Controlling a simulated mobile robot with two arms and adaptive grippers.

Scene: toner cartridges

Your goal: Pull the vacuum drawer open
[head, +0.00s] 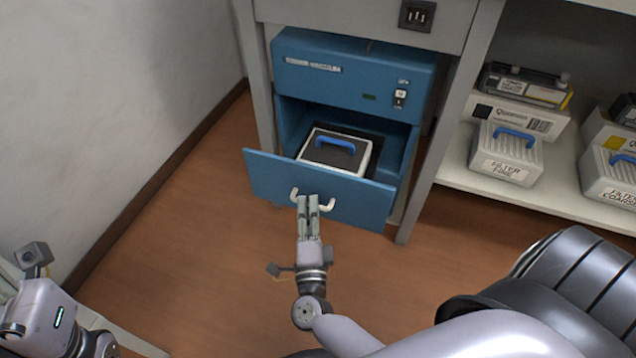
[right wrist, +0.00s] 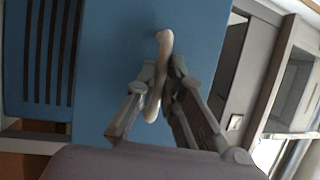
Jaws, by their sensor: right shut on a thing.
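The blue vacuum drawer (head: 265,178) stands pulled out of the blue vacuum unit (head: 345,75) under the bench. A white and dark filter with a blue handle (head: 336,143) lies inside the drawer. My right gripper (head: 308,203) is shut on the pale drawer handle (head: 327,206) at the drawer's front. In the right wrist view the fingers (right wrist: 160,85) close on the handle (right wrist: 165,42) from both sides, against the blue front. My left arm shows at the lower left of the head view; its gripper's fingers cannot be made out.
A shelf (head: 480,175) on the right holds several boxes, including a "FILTER FINE" box (head: 507,152) and a "FILTER COARSE" box (head: 612,178). A bench leg (head: 425,165) stands right of the drawer. The wooden floor (head: 190,250) in front is clear.

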